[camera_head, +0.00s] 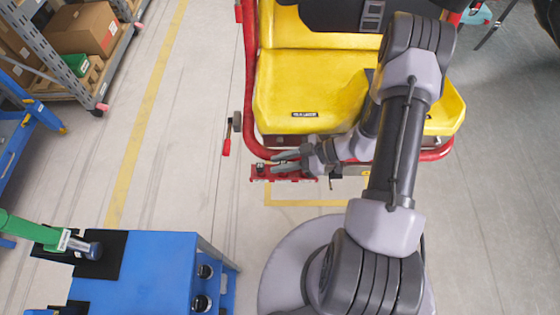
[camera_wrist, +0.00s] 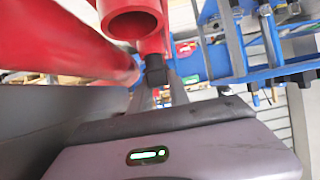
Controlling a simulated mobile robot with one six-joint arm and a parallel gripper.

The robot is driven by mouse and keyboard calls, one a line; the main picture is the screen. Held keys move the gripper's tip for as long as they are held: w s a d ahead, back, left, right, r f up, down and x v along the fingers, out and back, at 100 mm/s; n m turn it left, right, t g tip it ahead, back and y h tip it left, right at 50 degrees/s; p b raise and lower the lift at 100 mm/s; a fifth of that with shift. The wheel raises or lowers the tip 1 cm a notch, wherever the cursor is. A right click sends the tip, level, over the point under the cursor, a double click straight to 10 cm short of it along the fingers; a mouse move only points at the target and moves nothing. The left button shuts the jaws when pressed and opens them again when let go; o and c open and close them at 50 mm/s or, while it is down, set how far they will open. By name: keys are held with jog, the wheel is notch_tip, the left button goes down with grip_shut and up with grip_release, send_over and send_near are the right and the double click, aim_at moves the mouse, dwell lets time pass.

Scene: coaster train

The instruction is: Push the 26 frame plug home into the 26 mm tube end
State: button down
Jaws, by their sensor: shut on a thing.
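My gripper (camera_head: 277,162) is at the lower front of the yellow and red coaster car, beside the red tube frame. In the wrist view its fingers (camera_wrist: 160,92) are shut on a small black plug (camera_wrist: 156,71). The plug is at the lower end of a red tube (camera_wrist: 152,44); I cannot tell how deep it sits, or whether it only touches. A thicker red tube with an open, hollow end (camera_wrist: 132,22) is nearer the wrist camera. In the head view the plug is too small to make out.
The yellow seat (camera_head: 310,90) is just beyond my gripper. A red tube (camera_wrist: 65,45) fills the wrist view's left. A blue cart (camera_head: 150,270) with a green-handled tool (camera_head: 35,232) stands lower left. Shelving with boxes (camera_head: 85,28) is upper left. Floor between is clear.

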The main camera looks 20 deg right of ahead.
jog(key=shift+f+b, duration=0.35)
jog(key=shift+f, duration=0.35)
jog(key=c, duration=1.2)
grip_release()
jog(key=shift+o, duration=0.2)
jog(key=shift+r, duration=0.1)
jog(key=shift+o, duration=0.2)
